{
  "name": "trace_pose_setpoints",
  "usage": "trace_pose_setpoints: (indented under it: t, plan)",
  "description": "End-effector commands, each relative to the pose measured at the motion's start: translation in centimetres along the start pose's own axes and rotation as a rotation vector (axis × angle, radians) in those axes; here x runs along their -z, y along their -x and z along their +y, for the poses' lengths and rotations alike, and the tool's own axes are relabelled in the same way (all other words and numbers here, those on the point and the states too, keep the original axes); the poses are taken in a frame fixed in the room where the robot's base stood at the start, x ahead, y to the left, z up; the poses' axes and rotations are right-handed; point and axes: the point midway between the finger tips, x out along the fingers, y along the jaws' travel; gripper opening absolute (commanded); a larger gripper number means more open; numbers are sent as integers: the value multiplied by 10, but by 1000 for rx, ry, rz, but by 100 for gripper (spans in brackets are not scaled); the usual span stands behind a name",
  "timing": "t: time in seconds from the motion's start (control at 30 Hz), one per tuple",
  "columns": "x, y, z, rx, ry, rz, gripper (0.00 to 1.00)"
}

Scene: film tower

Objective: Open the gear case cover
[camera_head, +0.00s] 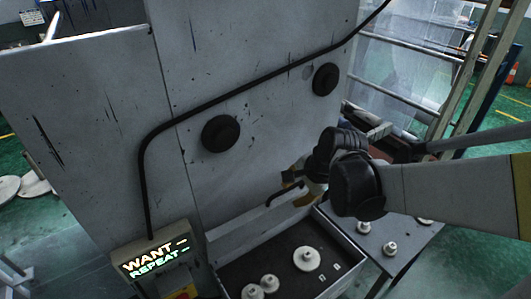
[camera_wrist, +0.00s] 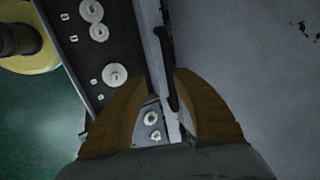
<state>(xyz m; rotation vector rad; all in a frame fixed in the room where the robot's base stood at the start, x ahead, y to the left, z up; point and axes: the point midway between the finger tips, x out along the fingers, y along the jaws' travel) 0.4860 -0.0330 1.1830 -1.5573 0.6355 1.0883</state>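A large grey upright panel (camera_head: 270,150) with two round black knobs fills the middle of the head view; I cannot tell whether it is the gear case cover. A thin black bar handle (camera_head: 283,194) stands out near its lower right. The handle also shows in the wrist view (camera_wrist: 164,55), beside the grey surface (camera_wrist: 240,50). My gripper (camera_head: 293,188) has tan fingers and is at the handle. In the wrist view my gripper (camera_wrist: 163,78) is open, with the handle's near end between the fingertips. Contact with the handle cannot be told.
A dark tray (camera_head: 345,241) with white gears (camera_head: 307,258) lies below the panel. A lit control box (camera_head: 155,250) is at lower left. A black cable (camera_head: 250,88) crosses the panel. A side table (camera_head: 408,240) and metal rails stand at right.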

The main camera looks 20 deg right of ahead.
Motion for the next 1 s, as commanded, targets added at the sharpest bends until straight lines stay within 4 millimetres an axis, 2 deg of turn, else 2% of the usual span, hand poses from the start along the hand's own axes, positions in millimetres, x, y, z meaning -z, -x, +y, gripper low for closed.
trace_pose_setpoints:
  t: [0.37,1.0]
  plan:
    - [0,3,0,-1,0,0,32]
    - [0,54,-2,-1,-1,-1,32]
